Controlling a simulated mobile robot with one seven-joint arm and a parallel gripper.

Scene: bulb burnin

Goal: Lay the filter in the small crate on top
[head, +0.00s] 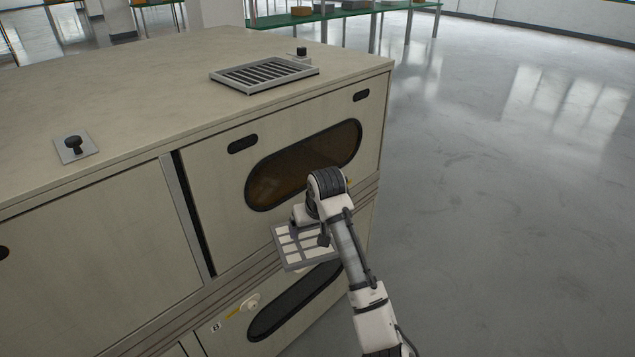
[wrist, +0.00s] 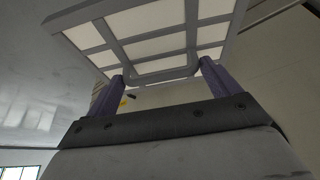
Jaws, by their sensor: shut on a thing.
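The filter (head: 293,249) is a flat grey frame with several white panels, in front of the cabinet's front face. My gripper (wrist: 167,82) is shut on its near edge; in the wrist view the filter (wrist: 152,46) fills the upper part, with a purple-grey finger at each side of the held part.
The big beige cabinet (head: 130,100) has a dark oval window (head: 303,165) behind my wrist and a lower dark oval (head: 295,300). Black knobs stand on top, one at the left (head: 73,145) and one behind the slatted frame (head: 302,53). Open floor (head: 500,180) lies right.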

